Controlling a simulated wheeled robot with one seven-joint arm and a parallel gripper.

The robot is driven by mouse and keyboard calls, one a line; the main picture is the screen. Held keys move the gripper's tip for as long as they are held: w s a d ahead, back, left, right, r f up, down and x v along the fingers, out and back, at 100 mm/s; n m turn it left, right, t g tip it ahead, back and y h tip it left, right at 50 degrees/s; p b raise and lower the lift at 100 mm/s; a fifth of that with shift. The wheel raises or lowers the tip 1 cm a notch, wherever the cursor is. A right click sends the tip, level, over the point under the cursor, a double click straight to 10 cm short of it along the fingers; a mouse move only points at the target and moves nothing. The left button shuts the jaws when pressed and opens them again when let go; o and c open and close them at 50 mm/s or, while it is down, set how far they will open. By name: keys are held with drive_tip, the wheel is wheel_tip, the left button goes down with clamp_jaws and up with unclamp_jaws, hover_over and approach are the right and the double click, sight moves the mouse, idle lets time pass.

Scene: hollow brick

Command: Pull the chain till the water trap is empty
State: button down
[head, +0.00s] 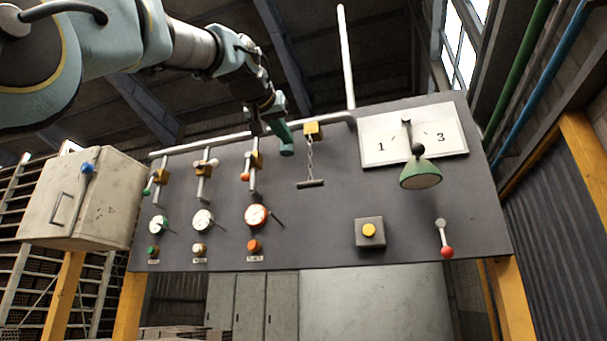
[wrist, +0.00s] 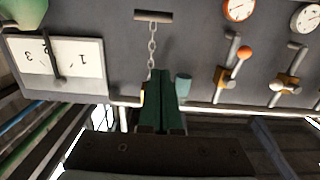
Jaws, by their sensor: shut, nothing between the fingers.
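The chain (head: 310,160) hangs from a brass block (head: 312,130) on the pipe, with a dark crossbar handle (head: 310,184) at its lower end. In the upside-down wrist view the chain (wrist: 152,45) and handle (wrist: 153,16) lie beyond my fingertips. My gripper (head: 283,137) is left of the chain's top in the head view. In the wrist view my gripper (wrist: 159,75) has its green fingers together and empty, overlapping the chain's upper end. Contact cannot be told. A small teal cylinder (wrist: 183,85), possibly the water trap, shows beside the fingers; its water level cannot be seen.
The grey panel (head: 330,220) carries valves, gauges, a yellow button (head: 369,230), a red-knobbed lever (head: 445,240) and a green lamp (head: 420,174) below a white dial (head: 414,135). A metal cabinet (head: 95,195) stands left. The space around the chain's handle is clear.

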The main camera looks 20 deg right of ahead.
drive_tip(key=w+d+f+p, duration=0.4)
drive_tip(key=w+d, duration=0.3)
drive_tip(key=w, duration=0.1)
drive_tip(key=shift+f, duration=0.25)
drive_tip(key=shift+d, duration=0.15)
idle(0.3)
wheel_tip(320, 180, down, 5)
drive_tip(key=b, duration=0.4)
drive_tip(key=shift+r, duration=0.1)
idle(1.1)
idle(0.3)
